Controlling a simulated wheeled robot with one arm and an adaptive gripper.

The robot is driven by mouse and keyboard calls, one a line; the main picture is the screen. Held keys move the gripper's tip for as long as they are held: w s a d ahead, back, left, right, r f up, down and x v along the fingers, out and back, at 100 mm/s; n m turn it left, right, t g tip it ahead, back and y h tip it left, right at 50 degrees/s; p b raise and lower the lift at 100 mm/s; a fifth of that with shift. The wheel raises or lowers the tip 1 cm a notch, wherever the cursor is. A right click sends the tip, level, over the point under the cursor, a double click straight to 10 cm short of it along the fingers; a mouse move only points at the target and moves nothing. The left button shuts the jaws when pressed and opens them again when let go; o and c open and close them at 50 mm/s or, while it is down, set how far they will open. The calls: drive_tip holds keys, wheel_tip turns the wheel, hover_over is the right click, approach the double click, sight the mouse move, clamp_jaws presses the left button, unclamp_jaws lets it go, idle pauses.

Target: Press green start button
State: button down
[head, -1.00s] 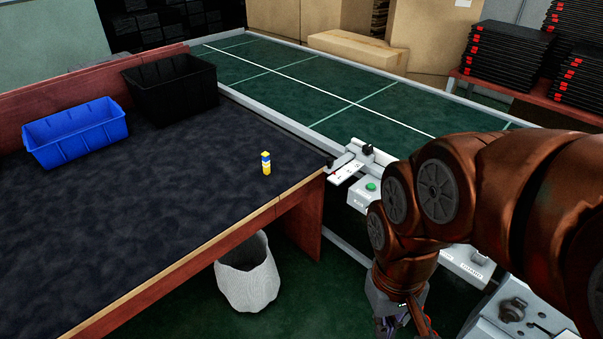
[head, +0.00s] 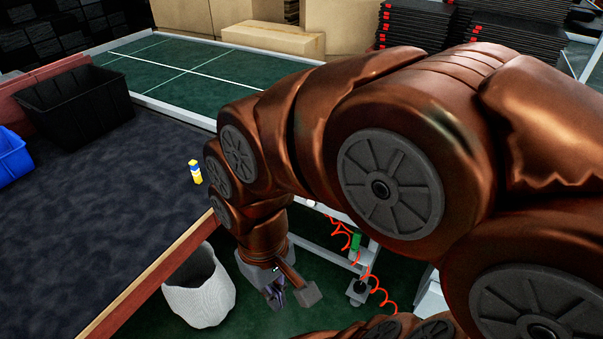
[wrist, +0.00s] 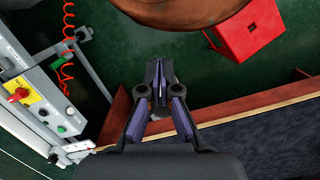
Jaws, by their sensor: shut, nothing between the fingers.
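A small green button (wrist: 61,129) sits on the light grey control rail (wrist: 45,110) at the left of the wrist view. My arm hides that part of the rail in the head view. My gripper (wrist: 159,80) is shut and empty in the wrist view, well to the right of the button and apart from it. In the head view my gripper (head: 275,294) points down over the green floor, right of the pale waste bin (head: 200,290).
A red knob on a yellow plate (wrist: 18,95) is on the same rail. A red coiled cord (head: 372,285) hangs by a frame. The dark table (head: 110,220) holds a black bin (head: 75,103), a blue bin (head: 12,155) and a yellow-and-blue item (head: 195,172). A red stool (wrist: 250,30) stands nearby.

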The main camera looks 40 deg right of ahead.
drive_tip(key=w+d+f+m+t+y+b, duration=0.2)
drive_tip(key=w+t+y+b, duration=0.15)
drive_tip(key=w, duration=1.95)
drive_tip(key=w+d+f+m+t, duration=0.2)
drive_tip(key=w+d+m+t, duration=0.15)
drive_tip(key=w+d, duration=0.85)
drive_tip(key=d+f+m+t+h+b, duration=0.1)
drive_tip(key=d+f, duration=0.2)
drive_tip(key=d, duration=0.7)
drive_tip(key=w+d+f+m+t+h, duration=0.1)
drive_tip(key=d+f+m+h, duration=0.1)
drive_tip(key=d, duration=0.8)
drive_tip(key=w+d+f+m+t+h+b, duration=0.1)
drive_tip(key=d+f, duration=0.3)
drive_tip(key=d, duration=0.6)
drive_tip(key=shift+m+t+h+b, duration=0.35)
drive_tip(key=shift+m+t+h, duration=0.1)
drive_tip(key=shift+m, duration=0.1)
wheel_tip(320, 180, down, 7)
drive_tip(key=b, duration=0.4)
drive_tip(key=shift+f, duration=0.1)
drive_tip(key=shift+f+b, duration=0.65)
drive_tip(key=shift+f, duration=0.15)
